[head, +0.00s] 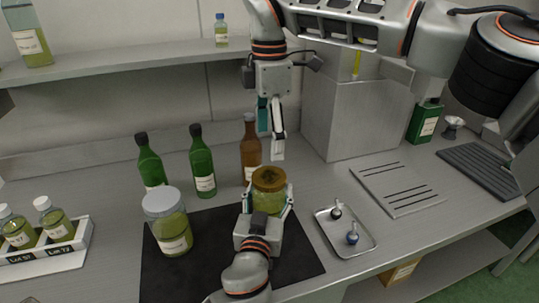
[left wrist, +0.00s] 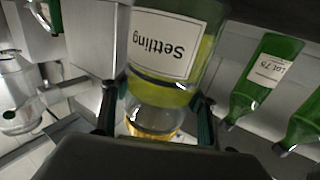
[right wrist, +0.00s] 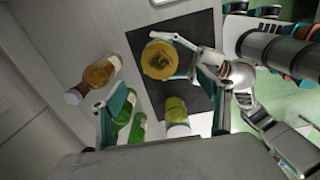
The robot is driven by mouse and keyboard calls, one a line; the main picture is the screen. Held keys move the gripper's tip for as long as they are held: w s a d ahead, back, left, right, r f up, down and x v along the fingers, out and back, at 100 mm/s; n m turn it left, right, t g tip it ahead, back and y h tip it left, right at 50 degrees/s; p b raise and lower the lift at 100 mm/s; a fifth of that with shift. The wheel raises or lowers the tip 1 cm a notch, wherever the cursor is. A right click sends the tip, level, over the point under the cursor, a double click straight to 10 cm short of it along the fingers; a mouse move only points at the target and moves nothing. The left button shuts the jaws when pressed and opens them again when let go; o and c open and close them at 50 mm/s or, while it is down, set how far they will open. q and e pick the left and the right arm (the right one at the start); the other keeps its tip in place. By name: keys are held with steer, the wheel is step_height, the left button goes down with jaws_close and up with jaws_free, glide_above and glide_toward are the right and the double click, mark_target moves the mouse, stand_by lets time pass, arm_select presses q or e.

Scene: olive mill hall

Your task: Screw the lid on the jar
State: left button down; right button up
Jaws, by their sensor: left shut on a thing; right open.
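The jar (head: 268,193) stands upright on the dark mat, with greenish-yellow contents. In the left wrist view its "Settling" label (left wrist: 165,42) shows upside down. A gold-brown lid (head: 269,178) covers the jar's top; it also shows from above in the right wrist view (right wrist: 160,60). I cannot tell how tightly it sits. My left gripper (head: 268,201) is shut around the jar's sides, one finger on each side, also in the left wrist view (left wrist: 157,118). My right gripper (head: 271,130) is open and empty, pointing down above and behind the jar.
A pale-lidded jar (head: 167,222) stands left on the dark mat (head: 205,270). Green bottles (head: 203,165) and a brown bottle (head: 250,150) stand behind. A small metal tray (head: 345,240) with two stoppers lies right of the mat. A grey box (head: 350,115) rises at back right.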

steer(key=shift+r, duration=1.3)
arm_select(q)
steer(key=c, duration=0.7)
jaws_free()
steer(key=shift+o, duration=0.2)
steer(key=s+a, duration=0.2)
steer(key=s, duration=1)
arm_select(e)
steer(key=shift+f, duration=0.1)
